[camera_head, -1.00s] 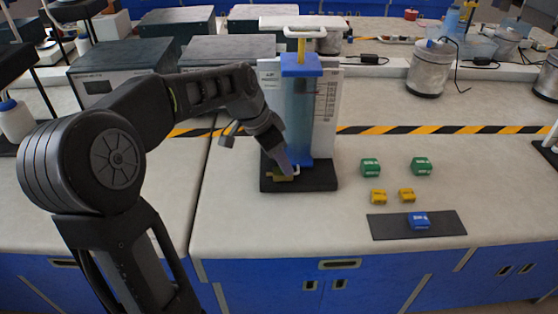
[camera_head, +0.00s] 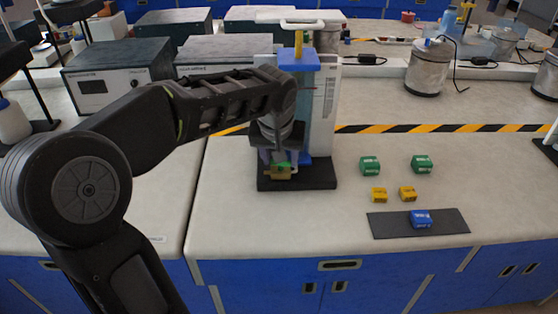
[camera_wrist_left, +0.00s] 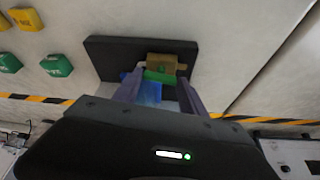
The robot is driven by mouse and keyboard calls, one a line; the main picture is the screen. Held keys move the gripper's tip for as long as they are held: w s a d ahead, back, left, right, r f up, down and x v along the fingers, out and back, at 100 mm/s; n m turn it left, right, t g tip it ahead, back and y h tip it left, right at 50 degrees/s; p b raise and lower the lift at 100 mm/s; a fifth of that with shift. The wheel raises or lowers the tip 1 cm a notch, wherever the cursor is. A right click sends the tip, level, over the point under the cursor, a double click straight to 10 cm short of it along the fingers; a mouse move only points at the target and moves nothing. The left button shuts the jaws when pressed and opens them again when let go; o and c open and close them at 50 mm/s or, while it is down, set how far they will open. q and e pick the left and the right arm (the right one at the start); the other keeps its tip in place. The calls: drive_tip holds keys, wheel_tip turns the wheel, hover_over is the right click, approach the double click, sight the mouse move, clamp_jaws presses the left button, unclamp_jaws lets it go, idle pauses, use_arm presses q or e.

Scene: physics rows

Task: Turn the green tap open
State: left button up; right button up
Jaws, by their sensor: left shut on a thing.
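The green tap handle (camera_head: 283,165) sits on a brass valve body (camera_head: 279,174) at the front left of the black base (camera_head: 318,180). Behind it stands a clear blue column with a blue top (camera_head: 300,61). In the left wrist view the green handle (camera_wrist_left: 160,77) lies crosswise in front of the brass body (camera_wrist_left: 163,62). My left gripper (camera_head: 278,160) points down at the tap. In the wrist view its fingers (camera_wrist_left: 159,75) are at the two ends of the handle, shut on it. My forearm and wrist hide part of the column. My right gripper is not in view.
Two green blocks (camera_head: 369,165) (camera_head: 421,164) and two yellow blocks (camera_head: 379,195) (camera_head: 407,194) lie on the bench to the right. A blue block (camera_head: 420,218) lies on a dark mat (camera_head: 385,227). The bench front left of the mat is clear.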

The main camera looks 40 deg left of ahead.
use_arm(q)
drive_tip(key=shift+d+n+y+b, duration=0.1)
drive_tip(key=shift+n+y+b, duration=0.35)
drive_tip(key=shift+n, duration=0.65)
drive_tip(key=o, duration=1.1)
drive_tip(key=shift+g, duration=0.3)
drive_tip(key=v, duration=0.8)
drive_tip(key=shift+p, duration=0.4)
drive_tip(key=shift+f, duration=0.1)
